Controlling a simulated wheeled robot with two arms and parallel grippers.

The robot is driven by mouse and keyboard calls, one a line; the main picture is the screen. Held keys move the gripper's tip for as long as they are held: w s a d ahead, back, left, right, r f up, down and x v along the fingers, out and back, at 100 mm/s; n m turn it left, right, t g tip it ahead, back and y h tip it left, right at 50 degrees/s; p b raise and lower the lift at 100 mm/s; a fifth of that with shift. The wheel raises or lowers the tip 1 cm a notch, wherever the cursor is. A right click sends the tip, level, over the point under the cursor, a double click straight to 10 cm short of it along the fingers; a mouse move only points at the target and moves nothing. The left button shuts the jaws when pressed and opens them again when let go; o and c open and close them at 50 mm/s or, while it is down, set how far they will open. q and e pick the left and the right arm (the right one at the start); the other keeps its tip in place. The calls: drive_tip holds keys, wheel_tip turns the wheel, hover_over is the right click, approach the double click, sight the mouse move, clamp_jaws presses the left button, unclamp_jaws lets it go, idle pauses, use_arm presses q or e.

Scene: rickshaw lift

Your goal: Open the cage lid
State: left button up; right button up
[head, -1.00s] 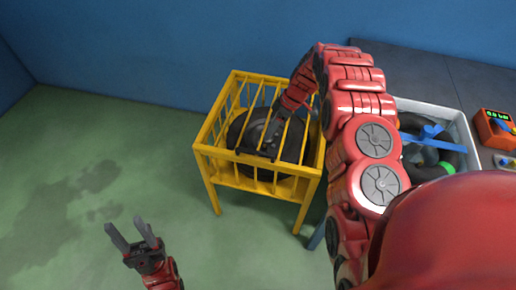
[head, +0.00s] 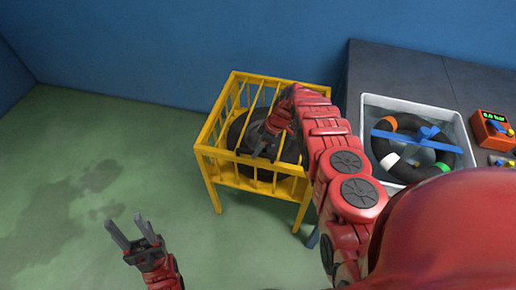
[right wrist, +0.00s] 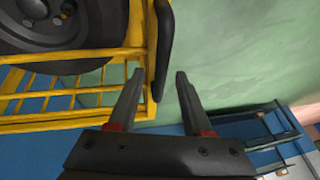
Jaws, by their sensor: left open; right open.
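The yellow cage (head: 222,168) stands on the floor with a black wheel (head: 236,130) inside. Yellow bars of the lid (head: 256,95) run across its top, and the lid looks closed. My right gripper (head: 264,152) is open over the cage's front part. In the right wrist view its fingers (right wrist: 158,78) are apart, and a dark handle (right wrist: 164,45) on the yellow frame shows between them; I cannot tell how deep it sits or whether they touch it. My left gripper (head: 132,234) is open and empty, low at the left, away from the cage.
A dark grey bench (head: 400,75) stands at the right. It bears a white bin (head: 462,135) holding a black ring and a blue bar, and an orange device (head: 492,130) with a display. Green floor (head: 70,150) is clear at the left; a blue wall is behind.

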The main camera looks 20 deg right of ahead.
clamp_jaws()
idle(1.4)
